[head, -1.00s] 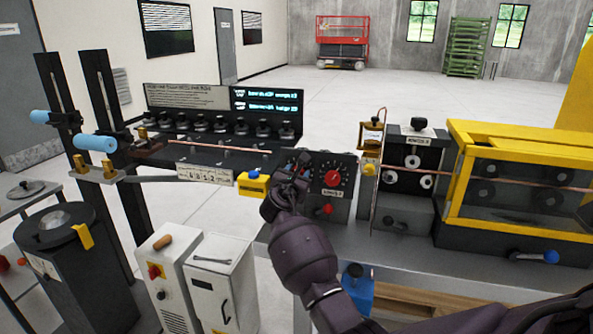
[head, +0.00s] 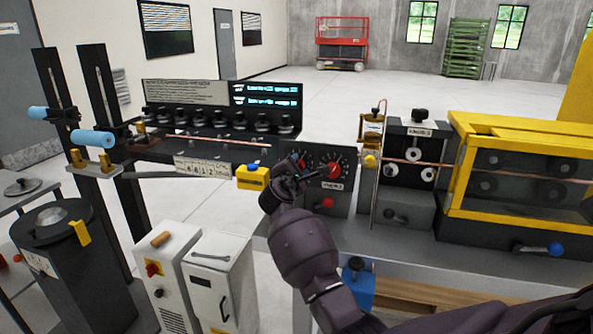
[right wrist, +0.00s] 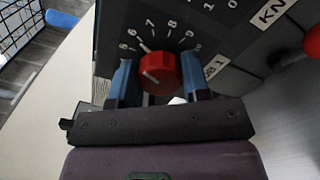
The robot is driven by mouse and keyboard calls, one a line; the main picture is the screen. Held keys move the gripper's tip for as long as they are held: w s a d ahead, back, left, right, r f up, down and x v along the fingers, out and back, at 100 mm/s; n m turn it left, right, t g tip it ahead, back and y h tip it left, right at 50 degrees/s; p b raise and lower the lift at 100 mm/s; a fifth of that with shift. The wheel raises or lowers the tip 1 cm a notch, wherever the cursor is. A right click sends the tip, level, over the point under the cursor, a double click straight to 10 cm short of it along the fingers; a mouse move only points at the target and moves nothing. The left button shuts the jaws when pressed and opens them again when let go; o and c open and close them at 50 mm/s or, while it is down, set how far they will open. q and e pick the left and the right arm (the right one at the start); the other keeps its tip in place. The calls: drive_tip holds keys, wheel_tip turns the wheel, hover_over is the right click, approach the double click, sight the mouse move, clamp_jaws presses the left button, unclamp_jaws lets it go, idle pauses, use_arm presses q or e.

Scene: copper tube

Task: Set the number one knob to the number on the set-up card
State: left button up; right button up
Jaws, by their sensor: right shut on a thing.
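The red number one knob (right wrist: 158,72) sits on the dark control panel in the right wrist view. Blue fingers of my right gripper (right wrist: 160,80) are on both sides of it, shut on it. Dial numbers from about 5 to 9 show around it. A pale mark shows on its face, but its exact setting is unclear. In the head view my right gripper (head: 298,178) covers most of this knob. A second red knob (head: 333,170) with its dial is beside it. A white card (head: 204,167) with digits too small to read surely hangs at left. My left gripper is out of view.
A red button (head: 327,203) is below the second dial. A yellow box (head: 252,178) is just left of my gripper. Rollers with the copper tube (head: 415,162) and a yellow guarded housing (head: 520,135) stand to the right.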

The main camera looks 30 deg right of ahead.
drive_tip(key=shift+f, duration=0.1)
idle(0.4)
drive_tip(key=o, duration=0.9)
drive_tip(key=shift+o, duration=0.2)
drive_tip(key=v, duration=1)
drive_tip(key=shift+s+a+b, duration=0.25)
drive_tip(key=shift+s+b, duration=0.1)
drive_tip(key=shift+m, duration=0.3)
